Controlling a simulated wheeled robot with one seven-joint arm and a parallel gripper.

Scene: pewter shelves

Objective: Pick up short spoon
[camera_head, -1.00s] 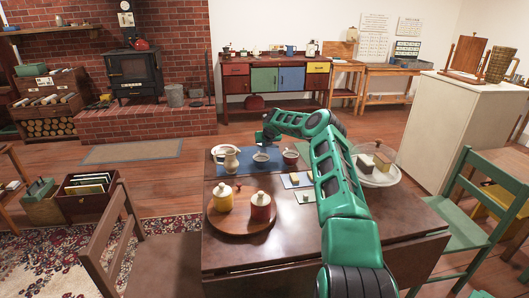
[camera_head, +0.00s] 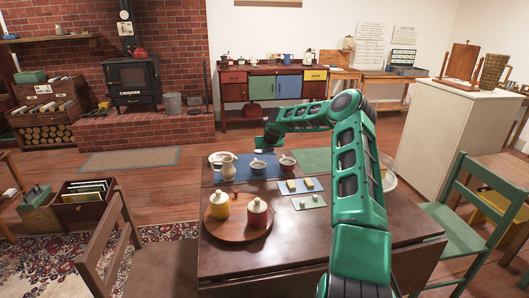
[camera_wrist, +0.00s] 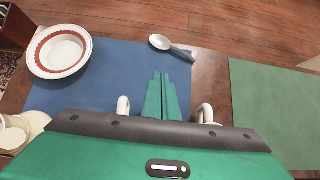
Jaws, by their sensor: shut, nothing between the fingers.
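The short spoon (camera_wrist: 171,46) lies near the far edge of the blue mat in the wrist view, its pale bowl to the left and its grey handle pointing right and down. My gripper (camera_wrist: 162,78) is shut and empty, with its green fingertips below the spoon in the picture and apart from it. In the head view my gripper (camera_head: 268,146) hangs over the far side of the table, above the blue mat (camera_head: 240,175). The spoon cannot be made out in the head view.
A red-banded bowl (camera_wrist: 60,51) sits left on the mat. A pitcher (camera_head: 226,168) and two cups (camera_head: 258,167), (camera_head: 287,164) stand close to my gripper. A wooden tray (camera_head: 238,231) holds yellow and red jars. A green mat (camera_wrist: 276,108) lies right, mostly clear.

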